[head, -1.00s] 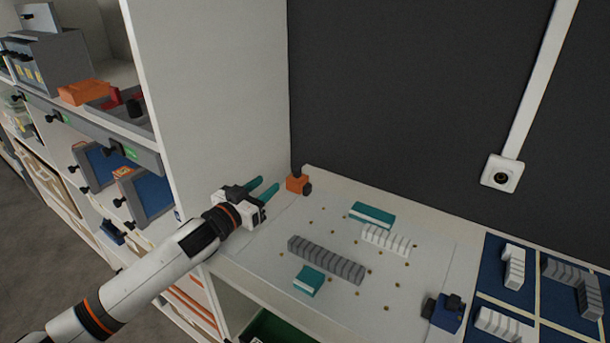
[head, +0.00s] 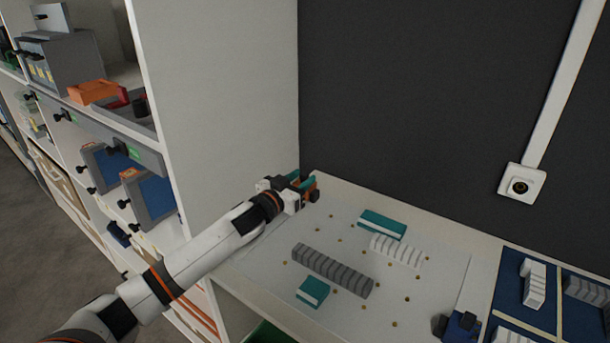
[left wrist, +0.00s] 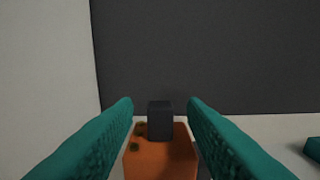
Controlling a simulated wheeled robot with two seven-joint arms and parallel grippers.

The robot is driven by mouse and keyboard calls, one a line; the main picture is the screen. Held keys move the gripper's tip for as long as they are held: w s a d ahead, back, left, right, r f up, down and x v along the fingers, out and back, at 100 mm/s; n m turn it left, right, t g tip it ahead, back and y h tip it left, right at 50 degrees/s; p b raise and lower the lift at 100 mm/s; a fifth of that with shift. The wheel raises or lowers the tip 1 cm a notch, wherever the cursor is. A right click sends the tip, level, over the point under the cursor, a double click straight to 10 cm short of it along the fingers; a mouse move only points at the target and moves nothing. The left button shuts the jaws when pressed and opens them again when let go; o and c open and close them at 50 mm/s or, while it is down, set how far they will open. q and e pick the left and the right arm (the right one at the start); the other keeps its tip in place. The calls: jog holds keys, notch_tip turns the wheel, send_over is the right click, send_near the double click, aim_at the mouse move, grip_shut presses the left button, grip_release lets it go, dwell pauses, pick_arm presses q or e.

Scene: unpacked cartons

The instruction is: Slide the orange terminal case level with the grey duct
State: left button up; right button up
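The orange terminal case (left wrist: 160,158), with a black knob on top, stands at the back left corner of the pale board, near the dark wall. In the head view my left gripper (head: 306,182) mostly hides it. In the left wrist view the teal fingers (left wrist: 160,103) stand apart on either side of the case, with a small gap visible at the right; contact is not clear. The grey duct (head: 331,270), a ribbed bar, lies slanted across the board's middle, to the right of the case and nearer me. My right gripper is not in view.
A teal block (head: 382,224) and a white ribbed bar (head: 396,250) lie behind the duct; another teal block (head: 313,292) lies in front. A blue block (head: 457,326) with black knobs sits at the right. A white side panel (head: 235,95) rises at left.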

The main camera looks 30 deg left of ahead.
pick_arm(q)
jog(key=shift+w+d, duration=0.15)
jog(key=shift+w, duration=0.9)
grip_shut()
